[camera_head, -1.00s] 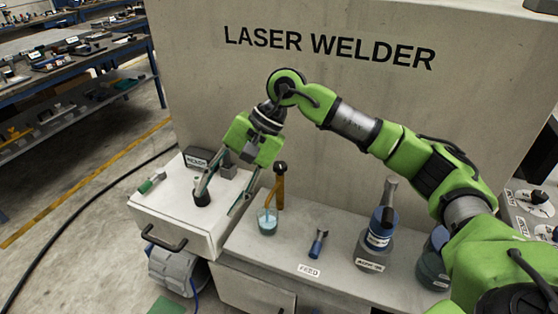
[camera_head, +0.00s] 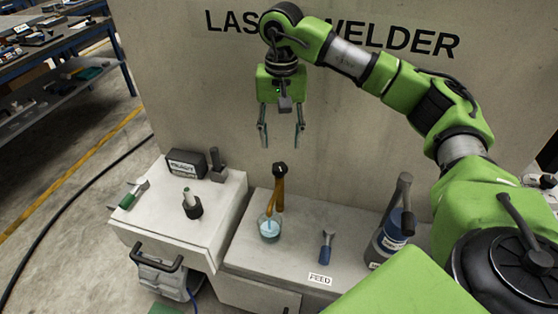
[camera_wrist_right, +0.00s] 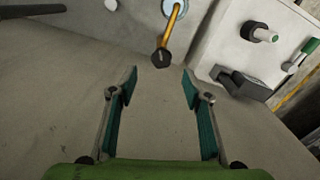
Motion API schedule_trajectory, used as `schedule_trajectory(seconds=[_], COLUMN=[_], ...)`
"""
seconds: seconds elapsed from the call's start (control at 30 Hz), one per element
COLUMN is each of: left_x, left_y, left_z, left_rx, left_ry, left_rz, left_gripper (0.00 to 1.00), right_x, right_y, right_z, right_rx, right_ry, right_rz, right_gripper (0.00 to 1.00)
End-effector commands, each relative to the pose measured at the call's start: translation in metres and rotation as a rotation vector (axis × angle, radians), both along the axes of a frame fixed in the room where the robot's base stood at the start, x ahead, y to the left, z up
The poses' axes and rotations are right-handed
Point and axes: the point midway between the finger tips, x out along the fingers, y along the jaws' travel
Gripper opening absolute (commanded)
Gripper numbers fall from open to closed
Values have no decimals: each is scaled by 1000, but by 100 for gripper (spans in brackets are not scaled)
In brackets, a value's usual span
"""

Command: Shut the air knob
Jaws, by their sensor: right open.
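No knob here is readably marked as air, so I cannot tell which one is the air knob. A black round base with a pale, green-tipped piece upright in it (camera_head: 192,205) stands on the white cabinet top; it also shows in the right wrist view (camera_wrist_right: 262,33). A grey valve handle (camera_head: 402,190) rises by a blue bottle (camera_head: 385,245), partly hidden by my right arm. My right gripper (camera_head: 281,140) is open, empty and pointing down in front of the welder wall, above the bench. In its wrist view the spread fingers (camera_wrist_right: 159,82) have nothing between them.
A blue-handled tool (camera_head: 326,248) lies by the FEED label (camera_head: 320,279). A READY box (camera_head: 186,163), grey lever (camera_head: 217,165) and green-handled tool (camera_head: 133,194) are on the cabinet.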

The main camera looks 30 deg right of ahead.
Motion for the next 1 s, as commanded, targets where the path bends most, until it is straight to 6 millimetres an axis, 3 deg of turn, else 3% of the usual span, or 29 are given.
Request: schedule_trajectory(seconds=[0.07,0.17,0.4,0.57,0.87,1.0], left_x=[-15,-17,27,31,10,8], left_y=[1,0,-3,-3,-2,-2], left_z=[4,7,16,18,16,16], left_rx=[1,1,-6,-5,-3,-3], left_ry=[20,21,-41,-45,-16,-13], left_rz=[0,-1,-2,-2,-3,-3], left_gripper=[58,58,58,58,58,58], right_x=[-1,-2,0,0,0,0], right_y=[-1,0,0,0,0,0], right_z=[-18,-39,-78,-90,-92,-92], right_rx=[-2,-1,1,1,2,1], right_ry=[5,6,1,0,-1,-1], right_rz=[-1,1,-1,-1,0,0], right_gripper=[45,45,45,45,45,11])
